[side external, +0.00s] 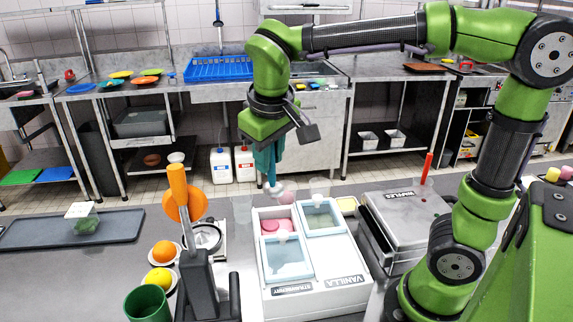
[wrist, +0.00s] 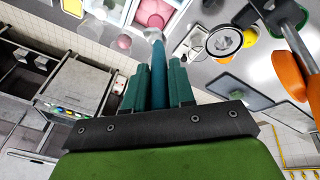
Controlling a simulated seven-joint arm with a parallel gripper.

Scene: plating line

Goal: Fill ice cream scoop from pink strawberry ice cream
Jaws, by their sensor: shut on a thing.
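My gripper (side external: 266,160) is shut on the ice cream scoop (wrist: 157,65), which has a teal handle and a pale metal head. The scoop hangs head down, just behind the ice cream box (side external: 318,298) in the side view. The pink strawberry ice cream (side external: 278,225) lies in the box's open back left compartment, with pink scoop-like mounds visible. The box front is labelled STRAWBERRY and VANILLA. The scoop head looks apart from the pink ice cream; whether it holds anything is unclear. In the wrist view, my gripper (wrist: 156,88) is around the handle.
Clear lids cover two compartments, at front left (side external: 286,258) and back right (side external: 322,217). A waffle maker (side external: 405,215) stands right of the box. An orange-handled juicer press (side external: 183,205), fruit and a green cup (side external: 147,303) stand left. Clear glasses stand behind the box.

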